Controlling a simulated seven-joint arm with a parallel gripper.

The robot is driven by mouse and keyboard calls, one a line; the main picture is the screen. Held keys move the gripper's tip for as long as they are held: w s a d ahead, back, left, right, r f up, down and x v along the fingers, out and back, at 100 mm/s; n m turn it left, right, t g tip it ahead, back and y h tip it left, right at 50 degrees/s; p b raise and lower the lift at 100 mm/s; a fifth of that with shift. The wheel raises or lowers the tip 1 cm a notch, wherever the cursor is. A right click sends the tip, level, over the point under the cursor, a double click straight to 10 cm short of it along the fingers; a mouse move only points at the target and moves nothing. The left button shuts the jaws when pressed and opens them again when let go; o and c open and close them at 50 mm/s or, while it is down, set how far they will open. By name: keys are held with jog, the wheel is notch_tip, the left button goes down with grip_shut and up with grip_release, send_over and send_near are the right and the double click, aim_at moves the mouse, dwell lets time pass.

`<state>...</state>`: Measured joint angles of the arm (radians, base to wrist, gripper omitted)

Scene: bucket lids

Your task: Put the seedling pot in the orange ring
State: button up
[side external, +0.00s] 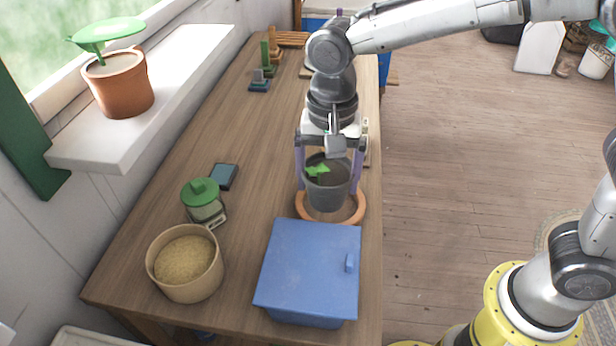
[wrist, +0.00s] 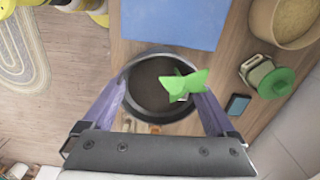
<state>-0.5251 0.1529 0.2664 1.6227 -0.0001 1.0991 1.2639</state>
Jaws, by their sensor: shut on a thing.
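The seedling pot (side external: 327,190) is a dark grey pot with soil and a small green seedling. My gripper (side external: 329,168) is shut on it, with one purple finger on each side. The pot looks upright. The orange ring (side external: 349,218) lies on the table under and around the pot's base in the side view; whether the pot touches the table inside it is hard to tell. In the wrist view the pot (wrist: 150,88) sits between the fingers of my gripper (wrist: 165,102), and its body hides most of what is below.
A blue box (side external: 308,268) stands just in front of the ring. A bowl of grain (side external: 185,265), a green-lidded jar (side external: 203,203) and a dark flat device (side external: 223,176) are to the left. A terracotta pot (side external: 120,88) stands on the windowsill. The table's right edge is close to the ring.

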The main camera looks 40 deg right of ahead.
jog(key=shift+s+d+r, duration=0.1)
jog(key=shift+s+d, duration=0.05)
jog(key=shift+s, duration=0.1)
jog(key=s+d, duration=0.7)
jog(key=d, duration=0.3)
jog(key=shift+m, duration=0.3)
jog(key=w+a+f, duration=0.1)
jog(key=w+f, duration=0.2)
jog(key=w, duration=0.1)
jog(key=w+a+f, duration=0.1)
jog(key=w+f, duration=0.2)
jog(key=w, duration=0.2)
jog(key=w+a+f, duration=0.1)
jog(key=w+f, duration=0.2)
jog(key=w, duration=0.1)
jog(key=shift+w+a+f, duration=0.2)
jog(key=shift+w+a, duration=0.1)
jog(key=shift+a, duration=0.05)
jog(key=shift+w+f, duration=0.1)
jog(key=shift+f, duration=1.5)
jog(key=shift+f, duration=0.1)
jog(key=o, duration=1.2)
